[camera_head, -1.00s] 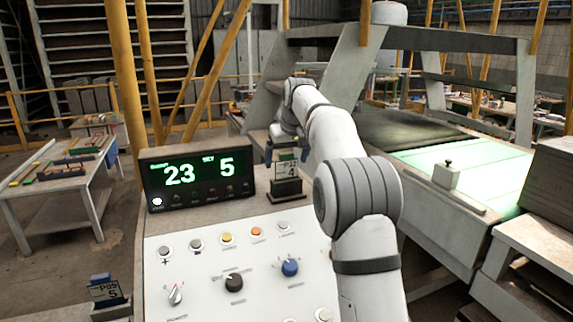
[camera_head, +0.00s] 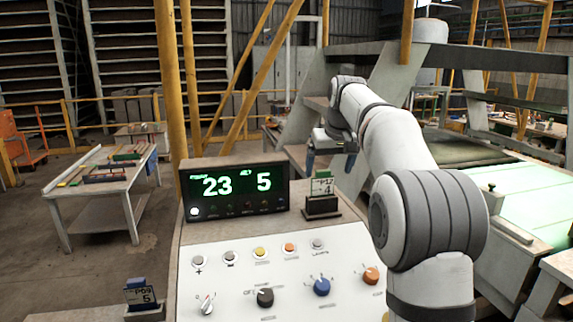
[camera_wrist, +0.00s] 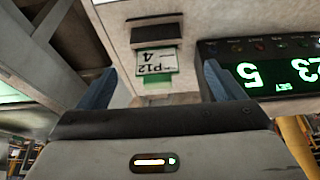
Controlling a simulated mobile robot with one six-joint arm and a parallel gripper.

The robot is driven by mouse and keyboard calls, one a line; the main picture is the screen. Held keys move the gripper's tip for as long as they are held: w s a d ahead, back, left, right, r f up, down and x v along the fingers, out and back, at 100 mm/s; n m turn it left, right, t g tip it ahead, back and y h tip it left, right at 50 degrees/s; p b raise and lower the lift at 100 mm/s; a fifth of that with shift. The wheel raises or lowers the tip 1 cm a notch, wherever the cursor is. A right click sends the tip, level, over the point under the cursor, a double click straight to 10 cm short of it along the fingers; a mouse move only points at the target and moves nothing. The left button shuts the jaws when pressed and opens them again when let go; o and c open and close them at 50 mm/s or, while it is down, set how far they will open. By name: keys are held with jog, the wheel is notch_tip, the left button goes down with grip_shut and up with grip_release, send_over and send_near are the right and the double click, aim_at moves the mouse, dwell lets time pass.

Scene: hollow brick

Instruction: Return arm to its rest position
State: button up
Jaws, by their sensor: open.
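My arm reaches forward over the right side of the control panel (camera_head: 225,262) in the head view. The display (camera_head: 236,190) reads 23 and 5 in green.
Another card holder marked P09 5 (camera_head: 140,295) stands at the lower left. The panel bears buttons and knobs such as a blue knob (camera_head: 322,287). A work table (camera_head: 60,192) stands at left, with yellow posts (camera_head: 170,80) behind the panel. A lit green surface (camera_head: 500,215) lies at right.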

jog(key=s+f, duration=0.6)
jog(key=s, duration=0.7)
jog(key=s+f+m, duration=0.1)
jog(key=s+f, duration=0.5)
jog(key=s, duration=0.7)
jog(key=s+f+m+g, duration=0.1)
jog(key=s+f, duration=0.5)
jog(key=s, duration=0.7)
jog(key=shift+h, duration=0.4)
jog(key=shift+d+f, duration=0.1)
